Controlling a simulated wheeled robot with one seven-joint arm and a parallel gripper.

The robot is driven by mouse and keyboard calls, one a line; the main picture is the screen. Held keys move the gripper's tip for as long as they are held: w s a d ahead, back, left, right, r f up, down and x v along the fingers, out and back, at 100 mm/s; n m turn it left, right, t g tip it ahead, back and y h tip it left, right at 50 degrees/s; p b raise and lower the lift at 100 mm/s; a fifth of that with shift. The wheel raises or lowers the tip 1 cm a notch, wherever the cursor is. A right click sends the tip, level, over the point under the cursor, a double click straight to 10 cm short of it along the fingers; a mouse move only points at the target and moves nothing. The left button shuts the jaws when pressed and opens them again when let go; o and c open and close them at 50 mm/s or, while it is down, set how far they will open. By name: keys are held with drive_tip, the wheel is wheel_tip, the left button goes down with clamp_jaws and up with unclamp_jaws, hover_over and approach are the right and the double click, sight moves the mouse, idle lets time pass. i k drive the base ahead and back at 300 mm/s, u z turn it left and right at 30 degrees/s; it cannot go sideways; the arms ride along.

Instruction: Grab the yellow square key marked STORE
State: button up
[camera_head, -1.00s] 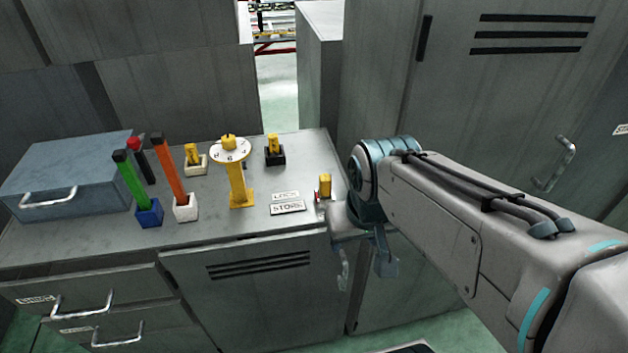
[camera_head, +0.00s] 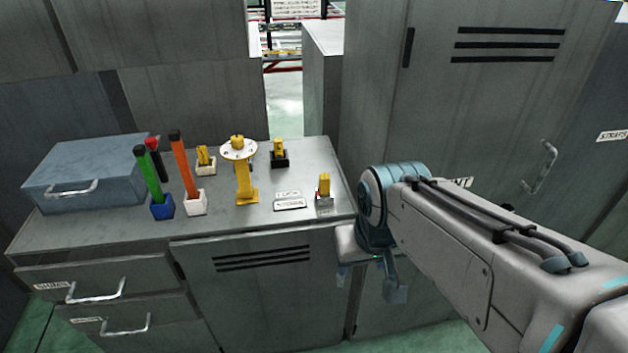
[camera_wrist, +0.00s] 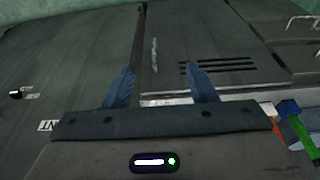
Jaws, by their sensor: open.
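A yellow key (camera_head: 324,184) stands upright in a small grey holder at the counter's right front corner. A small plate (camera_head: 290,204) lies to its left; its lettering is too blurred to read now, but read STORE earlier. Other yellow keys stand in a white holder (camera_head: 205,157) and a black holder (camera_head: 279,150) further back. My gripper (camera_head: 369,282) is open, pointing down, to the right of and below the counter's front right corner, apart from the key. In the wrist view both fingers of my gripper (camera_wrist: 160,78) are spread with nothing between them. The key is not clearly seen there.
The grey counter (camera_head: 110,232) also bears a yellow post with a white dial (camera_head: 239,150), green (camera_head: 149,177) and orange (camera_head: 183,165) handles, and a blue-grey case (camera_head: 85,172). A tall grey cabinet (camera_head: 480,95) stands close on the right.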

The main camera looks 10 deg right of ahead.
sight(324, 181)
drive_tip(key=k, duration=0.5)
drive_tip(key=z, duration=1.25)
drive_tip(key=i, duration=0.95)
drive_tip(key=u, duration=2.4)
